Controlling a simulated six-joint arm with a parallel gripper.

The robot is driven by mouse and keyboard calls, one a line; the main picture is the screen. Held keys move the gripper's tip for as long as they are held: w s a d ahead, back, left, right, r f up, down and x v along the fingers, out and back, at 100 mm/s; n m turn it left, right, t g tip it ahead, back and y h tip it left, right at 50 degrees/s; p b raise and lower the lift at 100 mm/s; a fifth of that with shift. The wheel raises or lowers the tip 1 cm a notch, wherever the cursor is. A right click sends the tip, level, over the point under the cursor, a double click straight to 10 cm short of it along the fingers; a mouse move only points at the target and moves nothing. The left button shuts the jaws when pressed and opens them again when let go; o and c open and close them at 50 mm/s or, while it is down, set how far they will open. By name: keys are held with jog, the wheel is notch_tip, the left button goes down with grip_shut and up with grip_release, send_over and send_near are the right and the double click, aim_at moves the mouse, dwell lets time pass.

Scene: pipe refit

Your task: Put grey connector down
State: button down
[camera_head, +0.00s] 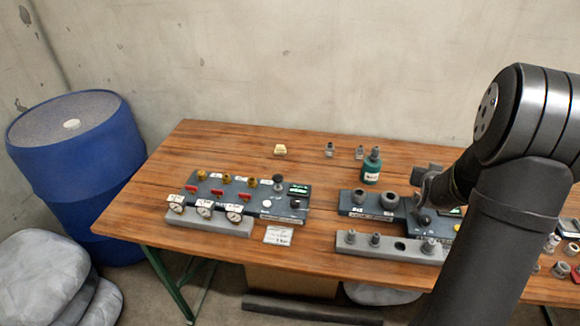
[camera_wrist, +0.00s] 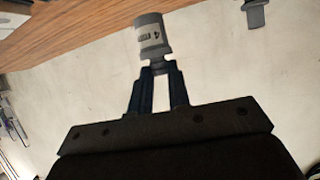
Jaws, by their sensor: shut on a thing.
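The grey connector (camera_wrist: 152,38) is a short cylinder with a pale label marked with a dark figure and a narrower neck. My gripper (camera_wrist: 160,68) is shut on that neck in the wrist view, and the wider labelled end points away from the fingers. In the head view my arm's wrist is over the right-hand dark panel (camera_head: 372,204). My fingers and the held connector cannot be made out clearly there. I cannot tell if the connector touches anything beneath it.
A grey rail (camera_head: 400,251) holds upright fittings along the table's front edge. A green bottle (camera_head: 371,170) stands behind the dark panel. A gauge and valve board (camera_head: 235,197) is at left. Bare wood (camera_head: 230,145) lies at the back left.

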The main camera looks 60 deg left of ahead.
jog(key=w+a+r+n+g+y, duration=0.1)
jog(key=a+r+n+g+y, duration=0.2)
jog(key=a+r, duration=0.8)
jog(key=s+a+n+g+y, duration=0.1)
jog(key=s+a+n+g, duration=0.2)
jog(key=a, duration=0.5)
jog(key=s+a+n+g+y, duration=0.1)
jog(key=s+a+n+g, duration=0.15)
jog(key=a, duration=0.45)
jog(key=s+a+f+n+g+h, duration=0.1)
jog(key=s+a+f+n+g, duration=0.3)
jog(key=s, duration=0.3)
jog(key=s+a+f+n+g, duration=0.3)
jog(key=s+a+n+g, duration=0.2)
jog(key=s+a, duration=0.1)
jog(key=shift+s+a+f, duration=1.25)
jog(key=shift+a+f, duration=0.35)
jog(key=shift+f, duration=1)
jog(key=shift+s+a+f, duration=1.3)
jog(key=shift+a+f, duration=0.25)
jog(key=shift+f, duration=1.05)
jog(key=shift+s+a+f, duration=1.25)
jog(key=shift+a+f, duration=0.35)
jog(key=shift+f, duration=1)
